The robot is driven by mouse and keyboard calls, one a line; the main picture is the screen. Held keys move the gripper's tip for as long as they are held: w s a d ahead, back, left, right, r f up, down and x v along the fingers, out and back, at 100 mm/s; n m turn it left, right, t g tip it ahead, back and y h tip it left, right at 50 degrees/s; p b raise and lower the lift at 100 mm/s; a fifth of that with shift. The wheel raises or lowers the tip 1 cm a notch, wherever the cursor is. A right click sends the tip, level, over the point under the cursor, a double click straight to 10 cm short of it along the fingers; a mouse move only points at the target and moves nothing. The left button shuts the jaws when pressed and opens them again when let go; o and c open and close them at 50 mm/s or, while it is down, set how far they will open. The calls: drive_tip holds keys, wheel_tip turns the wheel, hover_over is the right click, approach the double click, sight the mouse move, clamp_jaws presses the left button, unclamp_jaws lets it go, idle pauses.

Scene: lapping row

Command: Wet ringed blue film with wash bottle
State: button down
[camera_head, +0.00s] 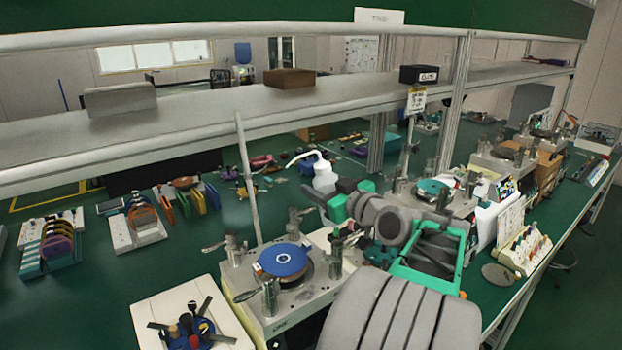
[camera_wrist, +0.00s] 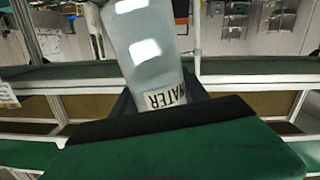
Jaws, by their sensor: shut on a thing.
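My gripper (camera_head: 334,200) is shut on the white wash bottle (camera_head: 325,174) and holds it up, roughly upright, behind and above the near lapping machine. The bottle's bent spout points left. In the wrist view the bottle (camera_wrist: 145,50) stands between the dark fingers of my gripper (camera_wrist: 150,112), with a WATER label showing. The blue film (camera_head: 283,259) is a round disc on the plate of the near lapping machine (camera_head: 304,302), below and left of the bottle. A ring around it cannot be made out clearly, nor any water on it.
Metal posts and clamps (camera_head: 270,296) stand around the blue film. A second machine with a teal disc (camera_head: 433,187) is to the right. A white tray (camera_head: 190,318) with dark-handled tools is at the front left. A grey shelf (camera_head: 200,108) spans above the bench.

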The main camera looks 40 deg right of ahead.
drive_tip(key=d+n+g, duration=0.1)
drive_tip(key=s+f+n, duration=0.1)
drive_tip(key=n, duration=0.1)
drive_tip(key=shift+s+d+f+g+h, duration=0.15)
drive_tip(key=shift+d+g+h, duration=0.15)
drive_tip(key=shift+d+g, duration=0.1)
drive_tip(key=shift+f+n+b, duration=0.4)
drive_tip(key=shift+f+b, duration=0.3)
drive_tip(key=shift+b, duration=0.55)
drive_tip(key=f+n+g+h+b, duration=0.1)
drive_tip(key=n+b, duration=0.1)
drive_tip(key=b, duration=0.3)
drive_tip(key=shift+g, duration=0.3)
drive_tip(key=shift+n+g+h+b, duration=0.3)
drive_tip(key=shift+n+b, duration=0.1)
drive_tip(key=shift+b, duration=0.55)
drive_tip(key=shift+r, duration=0.2)
